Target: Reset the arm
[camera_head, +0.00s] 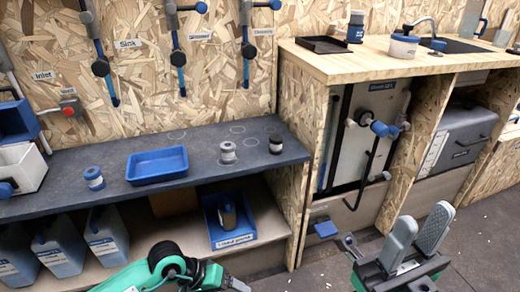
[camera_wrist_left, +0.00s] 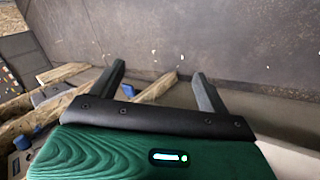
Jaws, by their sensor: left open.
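My right gripper (camera_head: 424,216) is at the lower right of the head view. Its two grey fingers point up and stand apart with nothing between them. It is in front of the wooden cabinet, over the dark floor. My left arm (camera_head: 165,262) shows at the bottom of the head view, in front of the lower shelf; its fingers are not clear there. In the left wrist view my left gripper (camera_wrist_left: 158,73) has its two fingers wide apart and empty.
A dark shelf (camera_head: 190,178) holds a blue tray (camera_head: 157,165) and several small jars. Blue-and-white canisters (camera_head: 105,235) and a blue bin (camera_head: 232,238) stand below. The wooden counter (camera_head: 345,62) is at the right. Open floor (camera_head: 480,235) lies at the lower right.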

